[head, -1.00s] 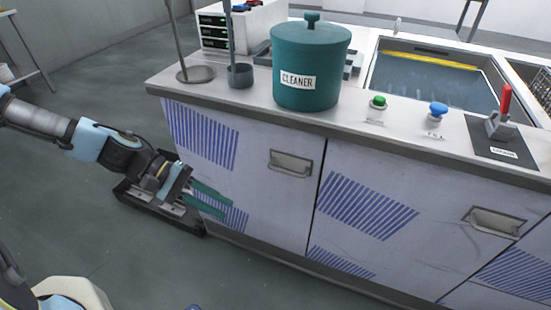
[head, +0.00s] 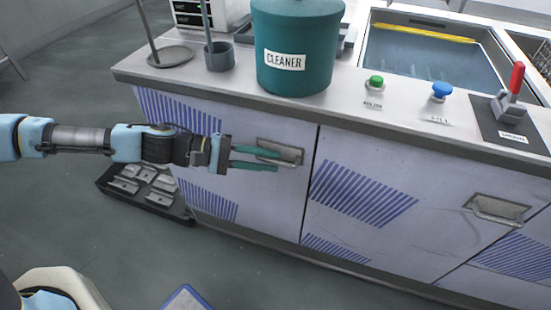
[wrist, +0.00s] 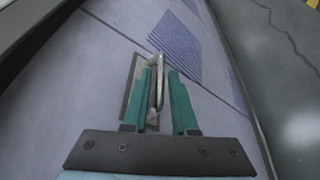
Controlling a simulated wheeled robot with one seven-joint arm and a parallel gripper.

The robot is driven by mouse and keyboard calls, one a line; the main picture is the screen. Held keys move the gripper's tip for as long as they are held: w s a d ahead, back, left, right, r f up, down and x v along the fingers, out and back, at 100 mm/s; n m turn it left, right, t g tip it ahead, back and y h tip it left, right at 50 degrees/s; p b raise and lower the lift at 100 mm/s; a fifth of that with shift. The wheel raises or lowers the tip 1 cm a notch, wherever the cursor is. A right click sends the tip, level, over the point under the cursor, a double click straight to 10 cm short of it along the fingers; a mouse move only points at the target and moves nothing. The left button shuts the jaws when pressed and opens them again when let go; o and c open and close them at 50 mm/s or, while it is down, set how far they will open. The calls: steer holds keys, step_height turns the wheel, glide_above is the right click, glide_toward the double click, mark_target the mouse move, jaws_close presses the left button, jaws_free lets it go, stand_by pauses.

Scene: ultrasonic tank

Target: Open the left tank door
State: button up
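The left tank door (head: 262,195) is a pale panel with blue hatching and looks closed, flush with its neighbour. Its metal handle (head: 292,150) is near the door's top right. My gripper (head: 278,161) is at the handle, with two green fingers apart. In the wrist view my gripper (wrist: 160,72) shows a gap between the fingers, and the handle bar (wrist: 157,62) appears in that gap, nearer the left finger. Whether a finger touches the bar I cannot tell.
A teal cleaner pot (head: 298,50) stands on the counter above the door. The right door (head: 385,215) has its own handle (head: 497,208). A dark tray (head: 150,192) with metal parts lies on the floor at left, below my arm. The floor in front is mostly clear.

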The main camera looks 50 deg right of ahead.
steer(key=shift+x, duration=1.15)
jaws_close()
stand_by(0.6)
